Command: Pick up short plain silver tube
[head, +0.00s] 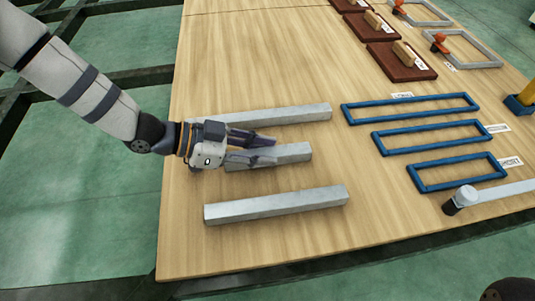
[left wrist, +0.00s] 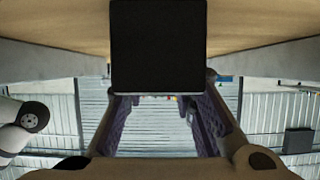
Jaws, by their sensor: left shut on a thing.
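The short plain silver tube (head: 297,152) lies on the wooden table between two longer silver tubes. My left gripper (head: 275,150) reaches in from the left along it, with a finger on each side. It is shut on the tube; the gripper hides the tube's near end in the head view. In the left wrist view, a dark square (left wrist: 158,45), which looks like the tube's end, fills the top middle, with the fingers (left wrist: 166,112) below it. I cannot tell any gap between tube and table. My right gripper is not in view.
A long silver tube (head: 290,115) lies behind, and a medium silver tube (head: 275,206) lies in front. Several blue frames (head: 430,135) with labels lie to the right. Dark red boards (head: 400,65) are at the back right. The table's front left corner is bare.

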